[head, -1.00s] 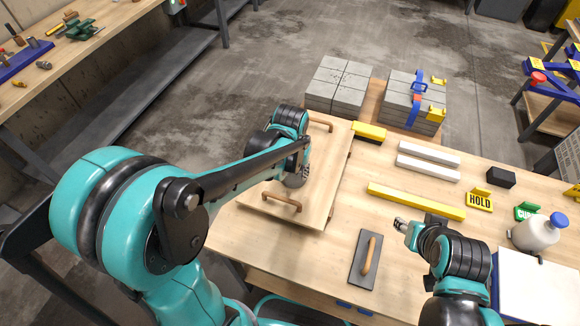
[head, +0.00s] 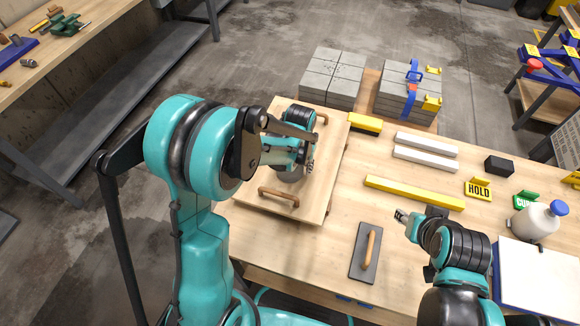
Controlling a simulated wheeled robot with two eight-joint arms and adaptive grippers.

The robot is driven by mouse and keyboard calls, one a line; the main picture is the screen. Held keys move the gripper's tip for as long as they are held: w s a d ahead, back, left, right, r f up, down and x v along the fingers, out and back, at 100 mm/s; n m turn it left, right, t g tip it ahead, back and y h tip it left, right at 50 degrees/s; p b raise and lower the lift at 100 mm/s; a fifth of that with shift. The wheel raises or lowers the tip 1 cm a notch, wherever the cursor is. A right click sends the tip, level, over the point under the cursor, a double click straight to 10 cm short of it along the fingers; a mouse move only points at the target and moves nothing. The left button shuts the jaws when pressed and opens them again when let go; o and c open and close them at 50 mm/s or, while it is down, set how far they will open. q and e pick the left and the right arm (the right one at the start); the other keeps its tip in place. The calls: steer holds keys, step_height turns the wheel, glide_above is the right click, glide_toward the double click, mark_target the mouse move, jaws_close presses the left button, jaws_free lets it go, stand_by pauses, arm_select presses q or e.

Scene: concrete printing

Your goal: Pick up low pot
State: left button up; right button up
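No pot shows clearly. A grey rounded thing (head: 288,175) lies on the wooden board and is mostly hidden by my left arm; I cannot tell whether it is the low pot. My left gripper (head: 309,164) is over the board (head: 318,190), beside the grey thing. Its fingers are small and partly hidden, so neither their opening nor any contact can be told. My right gripper (head: 402,216) is above the table, right of the trowel, with nothing visible in it; its opening is too small to judge.
The board has two brown handles (head: 279,197). Grey blocks (head: 332,78) stand behind the board.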

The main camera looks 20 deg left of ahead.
arm_select(q)
jaws_close()
steer(key=shift+r, duration=0.1)
stand_by(0.3)
